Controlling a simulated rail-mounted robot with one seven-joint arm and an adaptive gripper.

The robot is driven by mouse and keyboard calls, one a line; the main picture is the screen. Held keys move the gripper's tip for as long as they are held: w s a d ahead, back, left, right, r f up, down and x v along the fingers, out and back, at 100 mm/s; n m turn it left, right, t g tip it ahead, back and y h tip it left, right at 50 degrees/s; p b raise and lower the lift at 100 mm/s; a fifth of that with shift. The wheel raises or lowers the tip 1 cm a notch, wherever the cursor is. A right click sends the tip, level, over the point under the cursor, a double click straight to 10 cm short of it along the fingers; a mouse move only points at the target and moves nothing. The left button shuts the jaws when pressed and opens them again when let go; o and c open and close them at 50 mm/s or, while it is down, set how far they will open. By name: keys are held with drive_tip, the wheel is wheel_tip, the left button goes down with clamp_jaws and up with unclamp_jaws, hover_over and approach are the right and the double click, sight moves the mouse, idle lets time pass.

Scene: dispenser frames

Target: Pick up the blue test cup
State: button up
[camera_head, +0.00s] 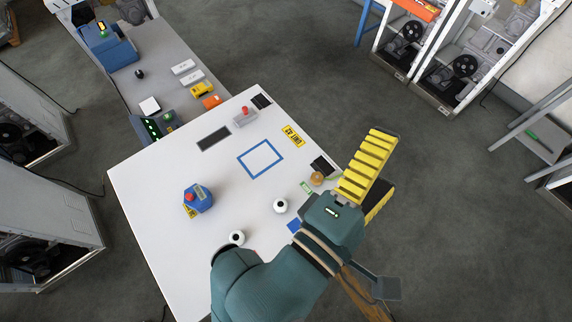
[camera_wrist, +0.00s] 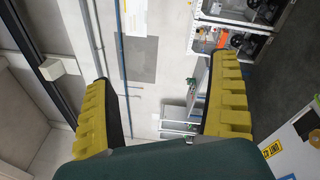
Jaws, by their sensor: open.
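A blue rounded object (camera_head: 203,203) with a red top part and a small panel stands at the left of the white table (camera_head: 150,205). It is the only blue upright thing on this table, but I cannot tell for sure that it is the test cup. My gripper (camera_head: 387,161) is at the table's right side, far from the blue object, with its yellow ribbed fingers spread and nothing between them. In the wrist view my gripper (camera_wrist: 165,72) is open and points across the room; no blue cup shows there.
Two white round items (camera_head: 280,206) (camera_head: 237,237) stand near the front, partly by my arm. A blue square outline (camera_head: 260,159) marks the middle. A grey bench (camera_head: 165,55) adjoins behind.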

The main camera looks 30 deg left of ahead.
drive_tip(key=s+a+f+n+g+y, duration=0.2)
drive_tip(key=s+a+f+n+y, duration=0.25)
drive_tip(key=a+f+n, duration=0.55)
drive_tip(key=n+g+y, duration=0.6)
drive_tip(key=n+y, duration=0.1)
drive_tip(key=n, duration=0.7)
approach(197, 208)
drive_tip(key=shift+s+d+r, duration=0.1)
drive_tip(key=shift+d+r, duration=0.15)
drive_tip(key=shift+d, duration=0.25)
drive_tip(key=shift+a+f, duration=0.15)
drive_tip(key=shift+a, duration=0.2)
drive_tip(key=shift+y, duration=0.25)
drive_tip(key=x, duration=1)
drive_tip(key=shift+f+p, duration=0.1)
drive_tip(key=shift+p, duration=0.2)
drive_tip(key=x, duration=0.6)
drive_tip(key=shift+s+f, duration=0.15)
drive_tip(key=shift+f, duration=0.05)
drive_tip(key=c, duration=1.4)
